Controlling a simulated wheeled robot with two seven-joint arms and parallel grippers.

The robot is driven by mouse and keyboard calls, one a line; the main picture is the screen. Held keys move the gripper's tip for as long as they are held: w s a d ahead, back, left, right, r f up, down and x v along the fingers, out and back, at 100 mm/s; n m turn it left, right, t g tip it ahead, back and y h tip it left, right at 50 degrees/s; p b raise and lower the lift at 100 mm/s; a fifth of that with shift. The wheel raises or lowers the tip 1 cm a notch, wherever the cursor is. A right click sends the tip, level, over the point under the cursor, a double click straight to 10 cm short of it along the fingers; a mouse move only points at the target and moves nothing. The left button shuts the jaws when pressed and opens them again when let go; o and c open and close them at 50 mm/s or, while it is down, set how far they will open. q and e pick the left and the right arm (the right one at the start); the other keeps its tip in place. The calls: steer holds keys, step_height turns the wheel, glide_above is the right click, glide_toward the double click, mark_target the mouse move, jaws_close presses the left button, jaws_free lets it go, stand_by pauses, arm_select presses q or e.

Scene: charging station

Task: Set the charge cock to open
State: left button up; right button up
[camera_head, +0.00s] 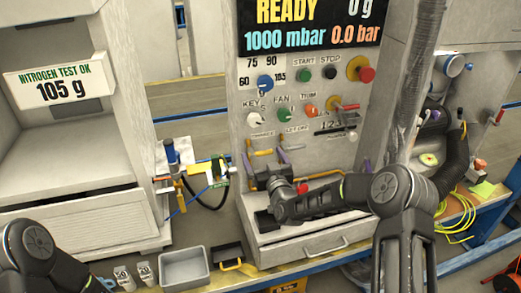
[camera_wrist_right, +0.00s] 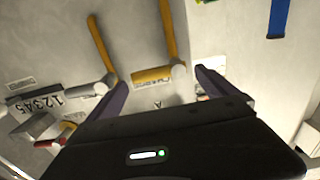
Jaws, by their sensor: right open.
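The charge cock (camera_head: 262,152) is on the lower left of the grey panel, under its small label. Its yellow lever lies roughly level in the head view. In the wrist view, which is turned over, the yellow lever of the charge cock (camera_wrist_right: 152,75) runs sideways from a pale hub. My right gripper (camera_head: 266,162) is open at the panel, with its purple fingers on either side of the lever. The wrist view shows the same open right gripper (camera_wrist_right: 160,90); I cannot tell whether it touches the lever. My left arm shows at bottom left, its gripper out of frame.
Knobs and buttons, including a red one (camera_head: 366,74), fill the panel above. A brass valve with hoses (camera_head: 180,180) stands left of the panel. A grey bin (camera_head: 185,268) sits in front.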

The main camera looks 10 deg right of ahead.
mark_target(260, 152)
steer(key=shift+w+a, duration=0.1)
steer(key=shift+w, duration=1.35)
steer(key=shift+c, duration=0.3)
steer(key=c, duration=2)
steer(key=shift+f, duration=0.1)
